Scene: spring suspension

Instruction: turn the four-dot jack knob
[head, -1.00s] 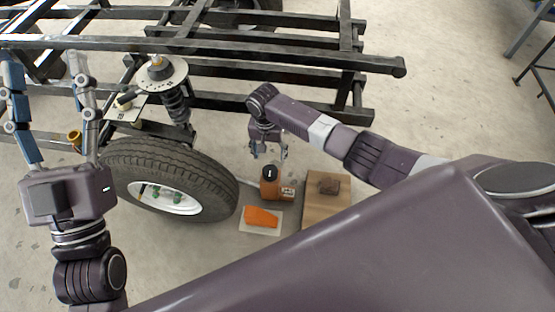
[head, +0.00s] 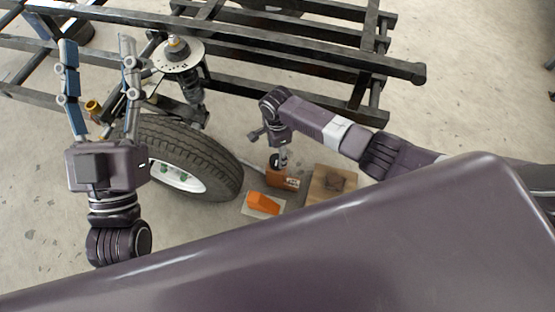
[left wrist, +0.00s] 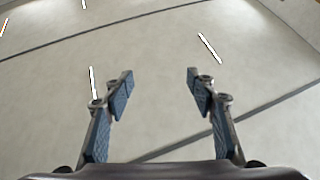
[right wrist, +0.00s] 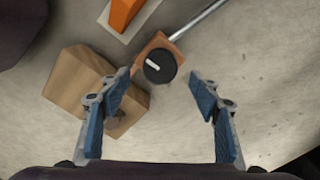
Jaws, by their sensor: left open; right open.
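The jack is a small orange-brown box (head: 283,180) on the floor by the tyre, with a pale label whose dots I cannot make out. Its round black knob with a white line (right wrist: 160,66) shows in the right wrist view; in the head view my right gripper partly covers it. My right gripper (head: 282,158) points down over the jack. In the right wrist view its open fingers (right wrist: 159,80) stand on either side below the knob, apart from it. My left gripper (head: 97,46) is open and empty, raised near the frame; the left wrist view shows only floor between its fingers (left wrist: 160,78).
A tyre (head: 185,145) stands left of the jack under a black chassis frame (head: 300,45) with a spring strut (head: 192,80). An orange wedge (head: 264,202) lies on a pale plate. A wooden block (head: 320,190) is to the right. A rod (right wrist: 200,18) runs from the jack.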

